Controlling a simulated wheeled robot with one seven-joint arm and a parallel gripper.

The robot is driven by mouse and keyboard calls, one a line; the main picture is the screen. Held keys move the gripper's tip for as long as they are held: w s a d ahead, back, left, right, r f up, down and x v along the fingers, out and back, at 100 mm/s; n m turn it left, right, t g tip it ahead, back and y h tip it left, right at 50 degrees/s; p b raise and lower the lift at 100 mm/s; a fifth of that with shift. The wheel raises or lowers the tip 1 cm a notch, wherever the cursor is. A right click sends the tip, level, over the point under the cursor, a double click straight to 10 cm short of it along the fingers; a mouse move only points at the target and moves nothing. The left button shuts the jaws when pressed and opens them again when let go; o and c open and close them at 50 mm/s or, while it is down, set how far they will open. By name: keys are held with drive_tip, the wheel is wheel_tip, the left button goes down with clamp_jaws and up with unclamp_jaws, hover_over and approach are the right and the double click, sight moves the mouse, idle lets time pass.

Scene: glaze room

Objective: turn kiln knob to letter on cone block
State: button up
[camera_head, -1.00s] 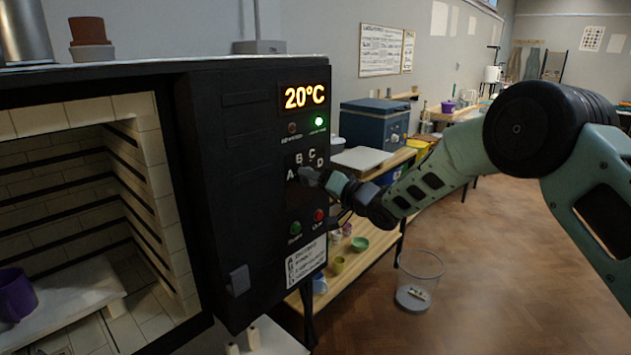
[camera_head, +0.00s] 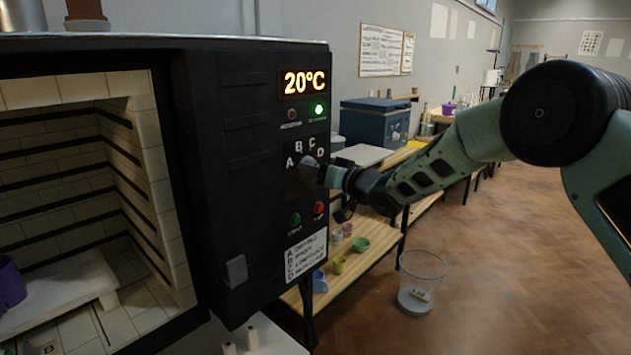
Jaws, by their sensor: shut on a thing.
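The kiln's control panel (camera_head: 303,215) faces right, with the letters A, B, C and D in an arc above the knob (camera_head: 309,168). My gripper (camera_head: 318,172) reaches in from the right and is shut on the knob. The knob is small and partly hidden by the fingers, so I cannot tell which letter its pointer faces. The display (camera_head: 304,82) reads 20°C.
The open kiln chamber (camera_head: 130,180) is at the left, with a purple pot (camera_head: 10,283) on a pale shelf (camera_head: 70,285). A wooden bench (camera_head: 370,262) with small bowls stands behind my gripper. A clear bin (camera_head: 421,285) stands on the open floor at the right.

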drive_tip(key=shift+d+n+b, duration=0.1)
drive_tip(key=shift+n+b, duration=5.4)
drive_tip(key=shift+n, duration=0.9)
drive_tip(key=o, duration=0.8)
drive_tip(key=b+v, duration=0.1)
drive_tip(key=v, duration=1.6)
drive_tip(key=shift+s+d, duration=0.15)
